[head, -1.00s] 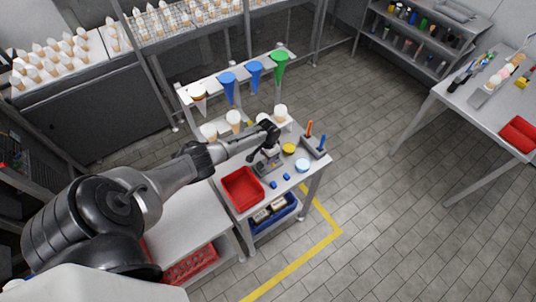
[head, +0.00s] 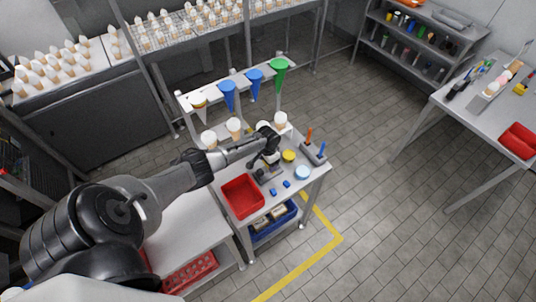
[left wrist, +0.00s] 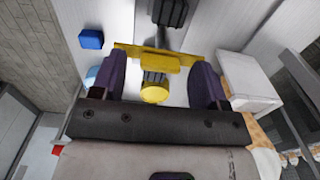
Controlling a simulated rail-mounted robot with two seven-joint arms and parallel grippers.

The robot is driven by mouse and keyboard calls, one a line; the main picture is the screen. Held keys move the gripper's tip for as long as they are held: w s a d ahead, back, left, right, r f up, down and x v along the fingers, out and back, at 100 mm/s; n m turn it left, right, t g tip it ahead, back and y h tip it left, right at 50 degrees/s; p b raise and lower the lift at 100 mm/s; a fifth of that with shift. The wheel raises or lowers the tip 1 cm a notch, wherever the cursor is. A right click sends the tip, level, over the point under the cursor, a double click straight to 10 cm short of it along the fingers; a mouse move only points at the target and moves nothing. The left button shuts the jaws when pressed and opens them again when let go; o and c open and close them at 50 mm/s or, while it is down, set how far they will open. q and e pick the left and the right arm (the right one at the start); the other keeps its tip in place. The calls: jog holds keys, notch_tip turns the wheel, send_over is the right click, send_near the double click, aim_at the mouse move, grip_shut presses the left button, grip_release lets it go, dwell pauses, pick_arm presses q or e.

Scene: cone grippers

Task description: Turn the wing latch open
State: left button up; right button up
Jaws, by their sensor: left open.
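My left gripper (head: 262,163) is low over the small work table in the head view, beside a grey fixture (head: 268,175) that it partly hides. In the left wrist view the gripper's two purple fingers (left wrist: 160,82) are apart. A yellow bar (left wrist: 146,58), which looks like the wing latch, lies across the space at the fingertips. A yellow round knob (left wrist: 155,94) with a dark ribbed part shows between the fingers, with gaps on both sides. I cannot tell whether a finger touches the bar. My right gripper is not in view.
On the table are a red tray (head: 243,196), small blue blocks (head: 273,192), a yellow round piece (head: 289,156), a light blue disc (head: 302,172) and a holder with upright tools (head: 314,152). A rack of coloured cones (head: 255,80) stands behind. A white block (left wrist: 246,82) sits right of the fingers.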

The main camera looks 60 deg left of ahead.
pick_arm(q)
notch_tip(320, 180, up, 13)
jog(key=shift+r, duration=0.15)
dwell(0.4)
dwell(0.5)
